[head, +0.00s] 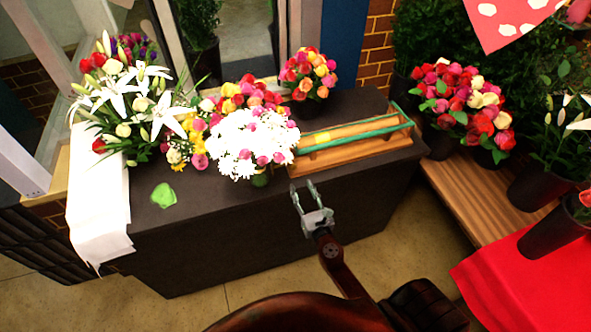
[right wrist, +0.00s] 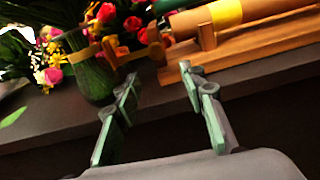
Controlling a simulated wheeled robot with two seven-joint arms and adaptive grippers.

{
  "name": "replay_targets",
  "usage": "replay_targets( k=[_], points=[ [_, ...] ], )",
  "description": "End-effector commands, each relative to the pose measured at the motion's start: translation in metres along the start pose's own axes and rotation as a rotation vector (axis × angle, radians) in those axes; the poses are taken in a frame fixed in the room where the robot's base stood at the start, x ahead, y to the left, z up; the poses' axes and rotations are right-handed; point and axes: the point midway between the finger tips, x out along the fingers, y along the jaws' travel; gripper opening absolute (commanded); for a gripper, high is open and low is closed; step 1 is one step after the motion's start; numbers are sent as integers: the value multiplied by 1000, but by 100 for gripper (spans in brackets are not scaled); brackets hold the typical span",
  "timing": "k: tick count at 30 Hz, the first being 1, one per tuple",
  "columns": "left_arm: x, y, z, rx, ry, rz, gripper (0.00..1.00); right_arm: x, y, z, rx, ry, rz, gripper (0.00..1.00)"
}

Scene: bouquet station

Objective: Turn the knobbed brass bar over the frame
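A wooden frame (head: 340,160) holding a roll lies on the dark counter, and a green bar (head: 360,134) runs along over it. In the right wrist view, the wooden frame (right wrist: 240,52) carries a tan roll with a yellow band (right wrist: 228,12). A brass-coloured piece with knobs (right wrist: 154,48) shows beside the frame's left end, in front of the flowers; how it joins the frame is unclear. My right gripper (head: 304,186) is open and empty, just in front of the counter edge below the frame's left end. It also shows in the wrist view (right wrist: 160,74). My left gripper is not in view.
A white bouquet (head: 240,145) in a green glass vase (right wrist: 92,75) stands close to the frame's left end. More bouquets stand behind and left. A green scrap (head: 163,196) lies on the counter (head: 205,215). A wooden bench (head: 480,200) with dark flower pots stands right.

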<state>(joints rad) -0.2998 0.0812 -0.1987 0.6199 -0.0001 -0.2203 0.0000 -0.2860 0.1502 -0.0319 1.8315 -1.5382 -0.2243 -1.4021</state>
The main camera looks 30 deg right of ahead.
Motion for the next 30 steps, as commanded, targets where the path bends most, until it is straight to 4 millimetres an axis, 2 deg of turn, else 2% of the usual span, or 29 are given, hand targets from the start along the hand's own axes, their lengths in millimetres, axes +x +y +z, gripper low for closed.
replay_targets(
  k=[1, 3, 13, 18, 30],
  points=[
    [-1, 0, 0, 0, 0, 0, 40, 1, 2, 10, -27, -17, 2, 38],
    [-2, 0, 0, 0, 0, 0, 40, 5, 3, 16, -48, -28, 3, 38],
    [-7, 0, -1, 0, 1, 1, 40, 54, 4, 17, -48, -28, 3, 38],
    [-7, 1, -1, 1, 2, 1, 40, 71, 2, 16, -47, -26, 2, 38],
    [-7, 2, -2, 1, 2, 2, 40, 77, 3, 16, -46, -25, 2, 36]
  ],
)
